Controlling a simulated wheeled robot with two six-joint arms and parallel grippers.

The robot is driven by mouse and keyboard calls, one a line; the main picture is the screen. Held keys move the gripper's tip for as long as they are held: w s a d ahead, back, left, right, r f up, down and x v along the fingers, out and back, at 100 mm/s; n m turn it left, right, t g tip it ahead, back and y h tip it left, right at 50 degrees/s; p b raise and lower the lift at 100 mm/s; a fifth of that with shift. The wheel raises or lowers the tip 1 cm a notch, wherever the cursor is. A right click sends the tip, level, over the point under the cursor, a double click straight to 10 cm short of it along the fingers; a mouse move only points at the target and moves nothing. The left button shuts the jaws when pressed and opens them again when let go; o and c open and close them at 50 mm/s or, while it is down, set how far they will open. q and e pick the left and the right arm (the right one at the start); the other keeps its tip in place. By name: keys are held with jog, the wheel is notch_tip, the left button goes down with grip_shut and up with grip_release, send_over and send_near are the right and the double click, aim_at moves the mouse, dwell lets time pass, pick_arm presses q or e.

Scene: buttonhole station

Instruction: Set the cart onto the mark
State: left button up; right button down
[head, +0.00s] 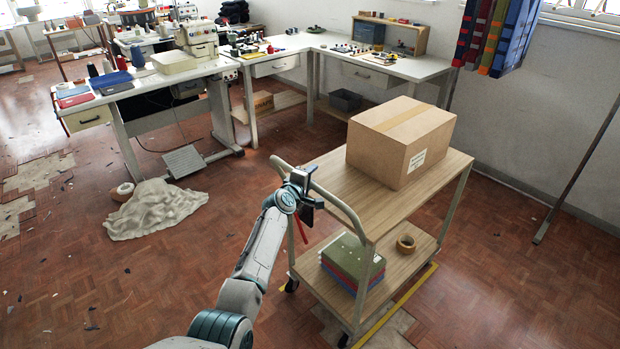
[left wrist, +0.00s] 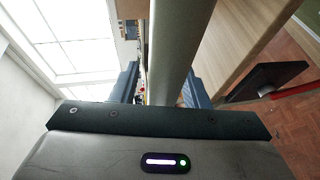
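The cart (head: 335,185) is a two-shelf wooden trolley with a pale tubular handle (head: 345,207). It stands right of centre in the head view. Yellow floor tape (head: 398,306), which looks like part of the mark, runs beside and under its right side; the cart hides the rest. My right gripper is not in view.
A cardboard box (head: 402,140) is on the cart's top shelf. Folded cloths (head: 352,262) and a tape roll (head: 405,243) are on the lower one. A crumpled white cloth (head: 155,208) lies on the floor at left. Worktables (head: 345,60) stand behind; the wall is at right.

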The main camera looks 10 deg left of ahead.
pick_arm(q)
jog(key=p+v, duration=0.1)
jog(key=v, duration=1)
jog(key=shift+w+f, duration=0.1)
jog(key=shift+f, duration=0.1)
